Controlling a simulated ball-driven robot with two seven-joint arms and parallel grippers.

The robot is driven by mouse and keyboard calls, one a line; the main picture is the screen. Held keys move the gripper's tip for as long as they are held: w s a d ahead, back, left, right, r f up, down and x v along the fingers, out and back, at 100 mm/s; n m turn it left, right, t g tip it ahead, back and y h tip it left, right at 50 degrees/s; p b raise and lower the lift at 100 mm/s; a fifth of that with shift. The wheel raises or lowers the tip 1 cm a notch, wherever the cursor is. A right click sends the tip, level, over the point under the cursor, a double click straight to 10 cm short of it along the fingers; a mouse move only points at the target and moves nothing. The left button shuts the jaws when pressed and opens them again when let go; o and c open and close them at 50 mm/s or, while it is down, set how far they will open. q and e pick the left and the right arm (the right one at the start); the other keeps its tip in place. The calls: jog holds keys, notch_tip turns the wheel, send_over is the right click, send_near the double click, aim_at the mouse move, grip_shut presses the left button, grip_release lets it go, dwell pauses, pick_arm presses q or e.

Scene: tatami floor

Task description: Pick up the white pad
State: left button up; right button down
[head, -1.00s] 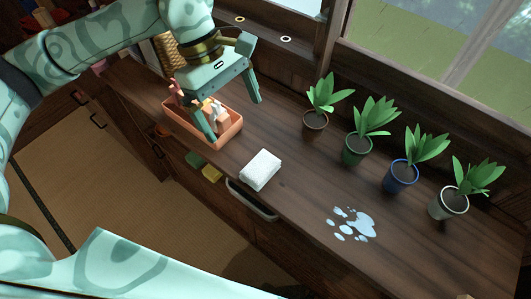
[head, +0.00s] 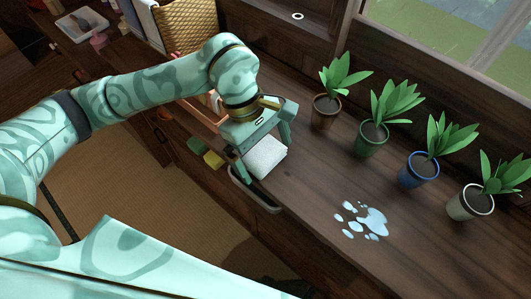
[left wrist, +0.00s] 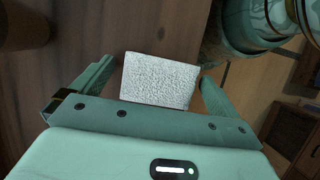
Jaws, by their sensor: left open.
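The white pad (head: 265,156) lies on the dark wooden counter (head: 310,190), near its front edge. In the left wrist view the pad (left wrist: 158,82) looks like a rough white block between the two fingers. My left gripper (head: 266,161) is open above the pad, with a finger on either side of it. In the left wrist view the gripper (left wrist: 157,72) shows small gaps between its fingers and the pad. I cannot tell how far the fingertips are above the counter. My right gripper is not in view.
Potted plants (head: 372,139) stand in a row along the back. Pale liquid (head: 366,221) is spilled to the right. An orange box (head: 203,112), partly hidden by my arm, is to the left. Green (head: 197,145) and yellow (head: 213,160) pieces are at the front edge.

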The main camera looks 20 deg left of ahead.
aim_at(270, 156)
pick_arm(q)
jog(key=shift+r, duration=0.1)
jog(key=shift+c, duration=0.7)
jog(key=c, duration=0.8)
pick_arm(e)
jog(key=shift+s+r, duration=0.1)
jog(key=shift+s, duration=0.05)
pick_arm(q)
jog(key=shift+o, duration=0.2)
